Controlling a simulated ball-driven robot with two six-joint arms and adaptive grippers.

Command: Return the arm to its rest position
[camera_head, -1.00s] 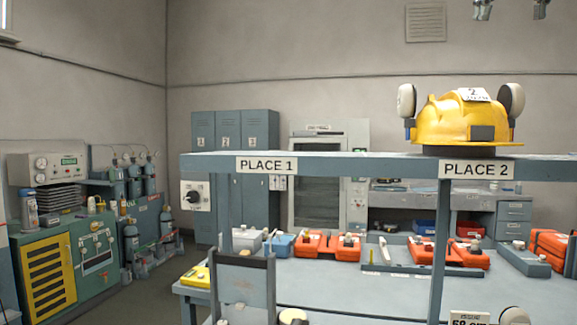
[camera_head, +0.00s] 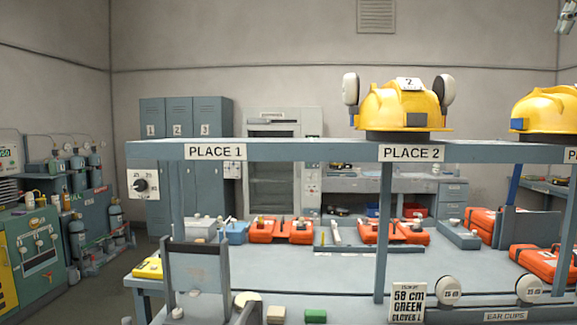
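Part of what looks like my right gripper (camera_head: 566,16) shows at the top right corner, high above the shelf and cut off by the picture edge. Only one grey fingertip is visible, so its opening cannot be judged. No held thing shows at it. My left gripper is not in view. A yellow helmet (camera_head: 400,108) with white ear cups and a tag 2 stands on the shelf above PLACE 2. Another yellow helmet (camera_head: 548,112) stands farther right, partly cut off.
The blue-grey shelf (camera_head: 300,151) with its posts crosses the view. Behind it, a table (camera_head: 290,268) holds orange cases (camera_head: 263,230). A sign (camera_head: 407,302) and white ear cups (camera_head: 448,290) sit low in front. The shelf over PLACE 1 (camera_head: 215,152) is bare.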

